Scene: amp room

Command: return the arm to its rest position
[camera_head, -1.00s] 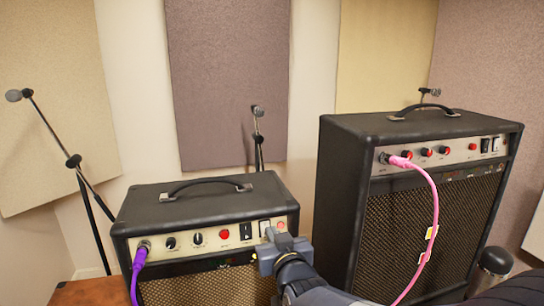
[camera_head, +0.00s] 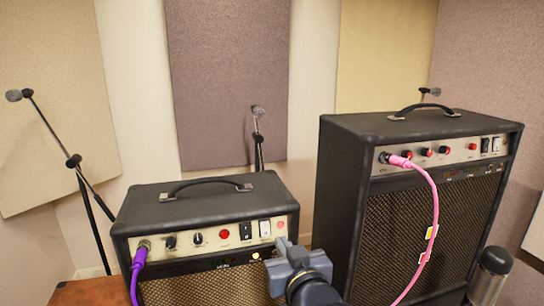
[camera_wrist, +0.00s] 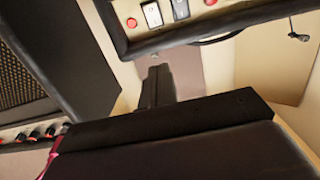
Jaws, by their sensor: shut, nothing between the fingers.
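My gripper (camera_head: 284,246) is in front of the right end of the small amp's (camera_head: 205,205) control panel, near the red button at its edge. I cannot tell whether it touches the amp. The fingers (camera_wrist: 158,84) are shut with nothing between them in the wrist view.
The large amp (camera_head: 420,124) stands to the right with a pink cable (camera_head: 435,207) plugged in. A purple cable (camera_head: 137,268) is plugged into the small amp. Microphone stands (camera_head: 80,175) are behind. A dark cylindrical object (camera_head: 490,275) stands at lower right.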

